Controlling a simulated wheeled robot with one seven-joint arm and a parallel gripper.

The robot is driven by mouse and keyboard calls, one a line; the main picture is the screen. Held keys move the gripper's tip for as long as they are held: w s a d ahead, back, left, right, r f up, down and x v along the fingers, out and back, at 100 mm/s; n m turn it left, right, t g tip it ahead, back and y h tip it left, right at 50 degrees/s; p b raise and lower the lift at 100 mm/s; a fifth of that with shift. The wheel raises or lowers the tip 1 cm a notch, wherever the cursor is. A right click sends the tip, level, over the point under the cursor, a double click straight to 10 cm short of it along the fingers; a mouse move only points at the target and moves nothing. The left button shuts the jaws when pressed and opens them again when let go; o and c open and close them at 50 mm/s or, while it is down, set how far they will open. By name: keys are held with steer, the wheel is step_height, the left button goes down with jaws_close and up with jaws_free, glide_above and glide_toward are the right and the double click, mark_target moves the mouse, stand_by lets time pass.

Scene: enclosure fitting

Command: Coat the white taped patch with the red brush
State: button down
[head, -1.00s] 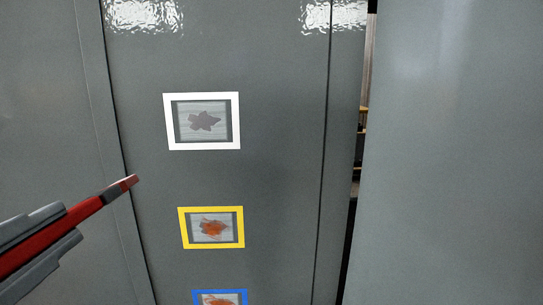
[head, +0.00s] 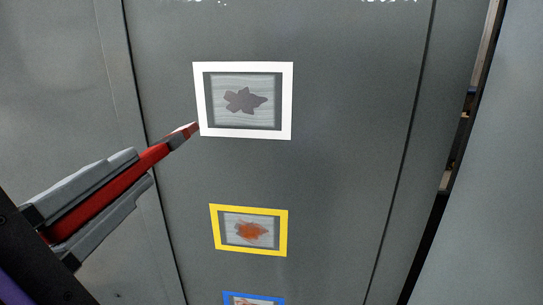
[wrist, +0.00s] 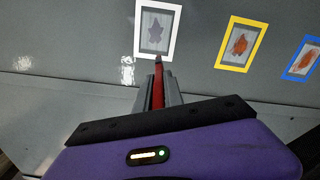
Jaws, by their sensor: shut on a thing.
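The white taped patch (head: 243,131) is on the grey panel, upper middle in the head view; a dark grey blotch lies inside its white frame. It also shows at the top in the wrist view (wrist: 141,34). My gripper (head: 146,170) is shut on the red brush (head: 118,186), lower left of the patch. The brush's tip (head: 190,130) overlaps the lower left edge of the white frame in the head view. In the wrist view the brush (wrist: 158,85) points at the frame's lower edge. I cannot tell whether the tip touches the panel.
A yellow taped patch (head: 283,232) with an orange-brown blotch is below the white one. A blue taped patch (head: 255,299) is below that, cut off by the picture edge. A dark gap (head: 437,215) runs along the panel's right side.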

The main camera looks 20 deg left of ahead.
mark_target(166, 139)
steer(key=shift+b+x, duration=0.95)
steer(key=shift+x, duration=0.95)
steer(key=shift+b+x, duration=0.35)
steer(key=shift+x, duration=0.6)
steer(key=shift+w, duration=0.15)
steer(key=shift+p+x, duration=0.55)
steer(key=shift+x, duration=0.55)
steer(key=shift+d, duration=0.1)
